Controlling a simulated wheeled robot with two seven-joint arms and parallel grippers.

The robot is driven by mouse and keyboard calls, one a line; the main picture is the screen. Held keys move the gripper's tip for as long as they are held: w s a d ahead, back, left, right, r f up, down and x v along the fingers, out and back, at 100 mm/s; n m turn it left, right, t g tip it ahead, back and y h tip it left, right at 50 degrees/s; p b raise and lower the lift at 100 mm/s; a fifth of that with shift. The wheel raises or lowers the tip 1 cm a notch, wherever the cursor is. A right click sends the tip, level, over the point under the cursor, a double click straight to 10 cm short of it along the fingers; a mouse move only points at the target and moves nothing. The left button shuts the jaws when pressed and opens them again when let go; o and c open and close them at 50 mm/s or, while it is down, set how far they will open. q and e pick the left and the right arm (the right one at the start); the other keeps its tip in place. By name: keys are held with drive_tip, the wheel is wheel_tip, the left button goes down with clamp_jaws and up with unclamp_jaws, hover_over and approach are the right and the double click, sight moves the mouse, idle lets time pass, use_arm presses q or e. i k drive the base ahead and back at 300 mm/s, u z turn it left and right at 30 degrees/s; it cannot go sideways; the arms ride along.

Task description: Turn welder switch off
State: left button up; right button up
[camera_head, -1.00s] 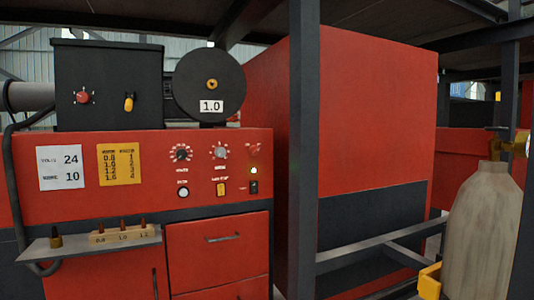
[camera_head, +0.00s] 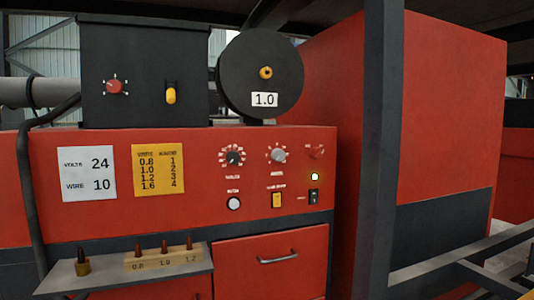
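The red welder (camera_head: 100,218) fills the left and middle of the head view. On its front panel, at the right end, is a small black rocker switch (camera_head: 314,197). A yellow switch (camera_head: 277,200) and a round white button (camera_head: 234,203) are to the left of the rocker. Neither of my grippers is in view.
A dark upright post (camera_head: 378,150) stands close to the right of the panel. A small shelf (camera_head: 140,270) with tips sticks out at lower left. A black box (camera_head: 140,70) and wire spool (camera_head: 285,75) sit on top.

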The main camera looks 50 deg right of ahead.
sight(316, 152)
drive_tip(key=z, duration=0.2)
drive_tip(key=i, duration=0.8)
drive_tip(key=z, duration=0.6)
